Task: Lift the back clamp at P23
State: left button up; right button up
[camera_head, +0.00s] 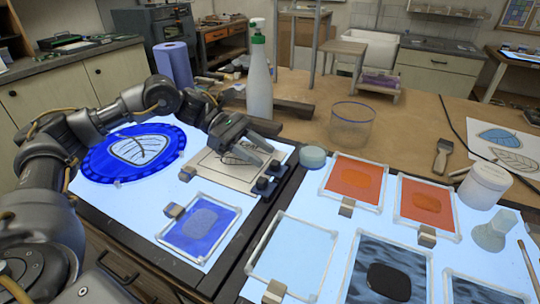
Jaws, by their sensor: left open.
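A pale framed panel (225,172) with a drawn outline lies on the left lit table, partly hidden under my left gripper. Two dark clamps sit at its right edge: the back clamp (279,169) and the front clamp (262,186). I cannot read a P23 label. My left gripper (267,155) is open and reaches over the panel from the left, its fingertips close to the back clamp. Whether they touch it I cannot tell. My right gripper is not in view.
A blue round glass piece (100,160) lies left, a blue framed panel (188,238) in front. A spray bottle (260,85) stands behind the gripper, a clear beaker (351,128) to the right. Orange panels (353,168) and a white jar (484,185) occupy the right table.

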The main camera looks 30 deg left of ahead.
aim_at(274, 162)
pick_arm(q)
jog(key=shift+x, duration=1.65)
grip_shut()
